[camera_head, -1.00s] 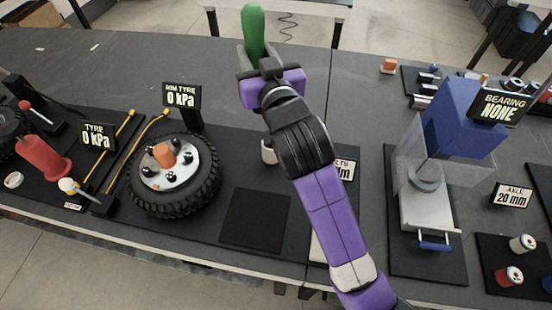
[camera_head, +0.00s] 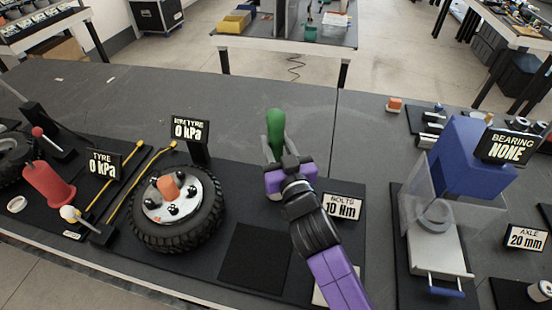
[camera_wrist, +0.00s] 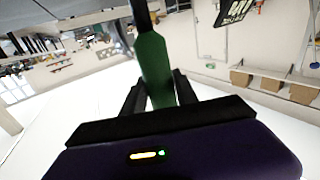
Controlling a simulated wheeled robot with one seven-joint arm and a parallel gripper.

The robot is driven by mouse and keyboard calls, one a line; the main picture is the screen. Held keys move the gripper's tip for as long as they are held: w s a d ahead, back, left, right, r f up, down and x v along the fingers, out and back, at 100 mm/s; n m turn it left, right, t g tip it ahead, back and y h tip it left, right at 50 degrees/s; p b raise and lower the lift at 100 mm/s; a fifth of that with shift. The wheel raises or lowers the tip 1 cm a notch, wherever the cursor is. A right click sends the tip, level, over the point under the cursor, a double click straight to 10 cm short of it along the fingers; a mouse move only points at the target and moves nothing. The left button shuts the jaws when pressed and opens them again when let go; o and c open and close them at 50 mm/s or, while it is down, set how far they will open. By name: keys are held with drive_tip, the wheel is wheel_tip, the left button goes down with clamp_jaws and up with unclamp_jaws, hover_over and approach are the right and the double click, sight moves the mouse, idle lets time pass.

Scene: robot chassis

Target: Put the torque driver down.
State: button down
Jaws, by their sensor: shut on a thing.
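The torque driver (camera_head: 275,128), with a green handle, is held upright in my gripper (camera_head: 276,150), near the back edge of the dark mat beside the bolts sign (camera_head: 342,206), which reads 10 Nm. In the wrist view the driver's green handle (camera_wrist: 155,65) stands between the two dark fingers (camera_wrist: 155,95), which are shut on it. The driver's lower end is hidden behind my gripper. I cannot tell whether it touches the mat or a holder.
A tyre on a rim (camera_head: 180,215) stands to the left, with a black square pad (camera_head: 255,258) in front of my gripper. A blue press (camera_head: 470,155) with a clear guard stands to the right. The bench behind my gripper is clear.

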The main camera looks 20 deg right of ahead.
sight(276, 157)
drive_tip(key=shift+f+b, duration=0.75)
drive_tip(key=shift+f, duration=1.85)
drive_tip(key=c, duration=0.9)
unclamp_jaws()
drive_tip(key=shift+f, duration=0.1)
drive_tip(key=shift+c, duration=0.2)
drive_tip(key=shift+r, duration=0.3)
drive_tip(key=s+a+b, duration=0.1)
drive_tip(key=s+b, duration=0.2)
drive_tip(key=s, duration=0.9)
drive_tip(key=shift+f, duration=0.2)
drive_tip(key=shift+a, duration=0.15)
